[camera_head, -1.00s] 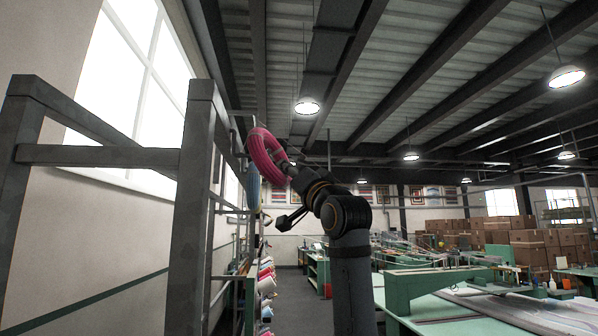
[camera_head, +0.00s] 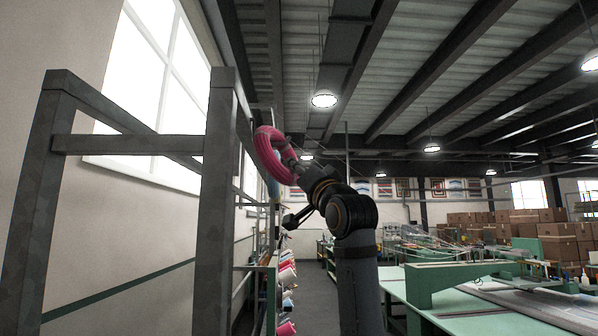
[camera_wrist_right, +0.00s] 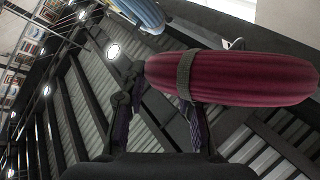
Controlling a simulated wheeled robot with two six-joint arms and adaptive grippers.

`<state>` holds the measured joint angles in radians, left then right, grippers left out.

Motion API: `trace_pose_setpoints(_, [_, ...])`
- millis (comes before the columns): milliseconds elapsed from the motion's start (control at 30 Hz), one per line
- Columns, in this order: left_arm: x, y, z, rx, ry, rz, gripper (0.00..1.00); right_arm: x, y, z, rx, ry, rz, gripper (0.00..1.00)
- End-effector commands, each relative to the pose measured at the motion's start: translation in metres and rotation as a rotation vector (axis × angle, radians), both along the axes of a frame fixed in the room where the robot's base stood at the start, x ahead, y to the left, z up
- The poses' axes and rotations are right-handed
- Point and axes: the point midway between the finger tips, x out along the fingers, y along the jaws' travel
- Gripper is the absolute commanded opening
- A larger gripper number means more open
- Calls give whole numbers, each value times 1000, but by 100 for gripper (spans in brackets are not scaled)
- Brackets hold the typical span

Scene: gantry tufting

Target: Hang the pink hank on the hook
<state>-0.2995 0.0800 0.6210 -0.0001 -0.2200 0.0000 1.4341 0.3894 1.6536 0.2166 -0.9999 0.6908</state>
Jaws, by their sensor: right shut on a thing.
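The pink hank (camera_head: 266,151) is a thick ring, held up beside the grey metal frame in the head view. In the right wrist view it (camera_wrist_right: 250,78) spans the right half as a dark pink roll with a dark band around it. My right gripper (camera_head: 287,160) is shut on the hank; its fingers (camera_wrist_right: 162,88) reach the hank's left part in the wrist view. A small pale curved piece (camera_wrist_right: 237,43) shows just behind the hank; I cannot tell if it is the hook. No hook is clear in the head view. My left gripper is out of view.
A grey metal frame (camera_head: 217,190) stands close at left. A blue hank (camera_wrist_right: 142,13) hangs beyond the pink one. Coloured cones (camera_head: 286,285) line a rack low behind the frame. Green tables (camera_head: 440,290) stand at right, with an aisle between.

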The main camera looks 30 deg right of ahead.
Motion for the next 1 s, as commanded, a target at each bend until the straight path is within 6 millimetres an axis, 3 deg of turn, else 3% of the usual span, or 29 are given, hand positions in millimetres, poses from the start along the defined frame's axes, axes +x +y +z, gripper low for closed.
trace_pose_setpoints(333, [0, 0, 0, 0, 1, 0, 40, 0, 0, 0, 0, 0, 0, 0])
trace_pose_setpoints(367, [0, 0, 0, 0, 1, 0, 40, 0, 0, 0, 0, 0, 0, 34])
trace_pose_setpoints(533, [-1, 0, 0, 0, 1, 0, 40, 0, 0, 0, 0, 0, 0, 57])
trace_pose_setpoints(867, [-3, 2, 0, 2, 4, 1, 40, -2, 0, -1, 0, 1, -1, 57])
trace_pose_setpoints(1000, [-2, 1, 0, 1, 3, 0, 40, -18, 2, -10, -3, 0, -3, 57])
